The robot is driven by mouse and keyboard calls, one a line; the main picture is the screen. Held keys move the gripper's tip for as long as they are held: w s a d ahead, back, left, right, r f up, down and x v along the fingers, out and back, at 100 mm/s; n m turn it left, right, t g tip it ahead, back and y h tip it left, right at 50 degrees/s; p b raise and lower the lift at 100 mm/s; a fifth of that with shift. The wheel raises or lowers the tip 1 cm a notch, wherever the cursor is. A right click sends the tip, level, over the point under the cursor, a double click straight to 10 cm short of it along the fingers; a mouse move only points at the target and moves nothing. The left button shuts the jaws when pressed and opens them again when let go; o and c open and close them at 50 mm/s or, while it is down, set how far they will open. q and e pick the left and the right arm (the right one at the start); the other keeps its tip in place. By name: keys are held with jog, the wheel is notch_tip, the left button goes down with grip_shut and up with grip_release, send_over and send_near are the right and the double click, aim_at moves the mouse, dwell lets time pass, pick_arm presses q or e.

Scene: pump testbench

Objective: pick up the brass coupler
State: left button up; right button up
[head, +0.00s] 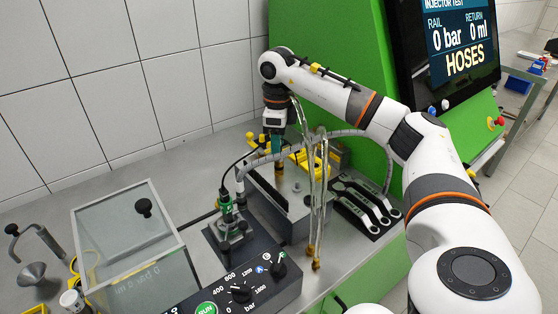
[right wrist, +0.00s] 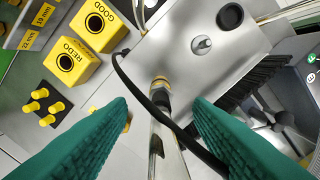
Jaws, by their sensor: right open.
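In the right wrist view a brass-coloured coupler (right wrist: 160,82) shows at the far end of a silvery tube, between and beyond my fingers. I cannot tell from this view whether it touches the grey block. In the head view two hanging hoses end low down in brass-coloured fittings (head: 315,262); I cannot tell whether one is the same piece. My right gripper (head: 277,146) points down above the bench's grey block. Its two green fingers (right wrist: 160,105) are apart, with nothing clamped between them. My left gripper is not in view.
Yellow GOOD (right wrist: 97,20) and REDO (right wrist: 70,60) boxes stand to the left in the wrist view. A black cable crosses near the tube.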

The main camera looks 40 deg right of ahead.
aim_at(279, 164)
jog(key=shift+s+d+f+p, duration=0.1)
jog(key=shift+f+p, duration=0.25)
jog(key=shift+f, duration=0.8)
jog(key=shift+s+f+p, duration=0.1)
jog(key=shift+f+p, duration=0.2)
jog(key=shift+f, duration=0.85)
grip_shut()
